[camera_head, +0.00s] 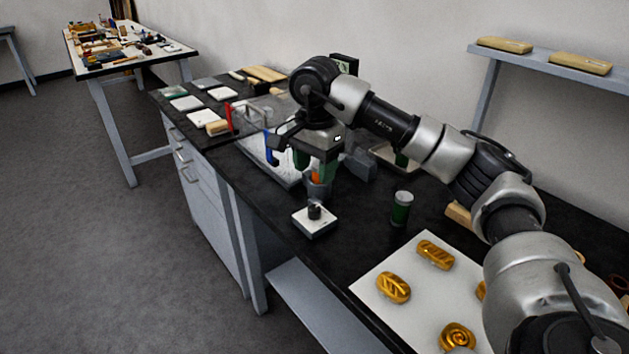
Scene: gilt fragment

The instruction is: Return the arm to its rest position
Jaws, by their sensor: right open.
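My right arm reaches in from the lower right across the black bench (340,242). My right gripper (313,172) points down, with its two dark green fingers apart. It is above and around a small grey cup (318,188) with something orange showing at its top; I cannot tell whether the fingers touch the cup. No object shows gripped between the fingers. My left gripper is not in view.
A white block with a dark knob (314,222) and a green cylinder (401,208) stand near the gripper. A white board (400,318) holds several gold pieces. Pads and a red-handled tool lie left. A shelf (540,63) is on the right wall.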

